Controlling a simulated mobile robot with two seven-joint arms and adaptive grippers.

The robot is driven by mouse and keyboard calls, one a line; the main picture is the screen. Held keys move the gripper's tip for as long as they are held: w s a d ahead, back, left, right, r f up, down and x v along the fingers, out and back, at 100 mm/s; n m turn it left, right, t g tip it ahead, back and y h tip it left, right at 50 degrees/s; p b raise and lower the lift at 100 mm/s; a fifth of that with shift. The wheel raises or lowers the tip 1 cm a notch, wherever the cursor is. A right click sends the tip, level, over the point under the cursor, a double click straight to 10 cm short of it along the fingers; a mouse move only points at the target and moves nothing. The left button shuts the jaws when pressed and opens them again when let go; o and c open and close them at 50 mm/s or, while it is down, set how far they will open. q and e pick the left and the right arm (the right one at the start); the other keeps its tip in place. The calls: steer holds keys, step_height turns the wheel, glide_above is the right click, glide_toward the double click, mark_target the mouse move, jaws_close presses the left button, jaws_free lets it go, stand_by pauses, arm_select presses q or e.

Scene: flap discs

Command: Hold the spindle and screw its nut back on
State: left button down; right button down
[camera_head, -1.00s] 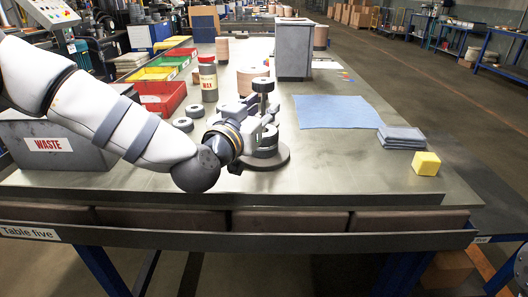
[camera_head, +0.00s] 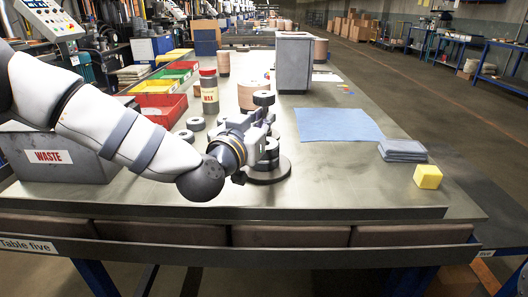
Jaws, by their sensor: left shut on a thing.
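The spindle stands upright on a round dark base (camera_head: 282,172), with dark rings low on it. A dark round knob-like piece, which may be the nut (camera_head: 264,98), sits at its top; I cannot tell whether it is threaded on. My left gripper (camera_head: 267,130) comes in from the left and is shut on the spindle below that top piece. The gripper hides much of the shaft and its fingertips are hard to make out. My right gripper is not in view.
A grey WASTE box (camera_head: 90,165) stands at left. The front right of the table is clear.

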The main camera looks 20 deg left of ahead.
mark_target(259, 104)
arm_select(q)
steer(key=shift+r, duration=0.35)
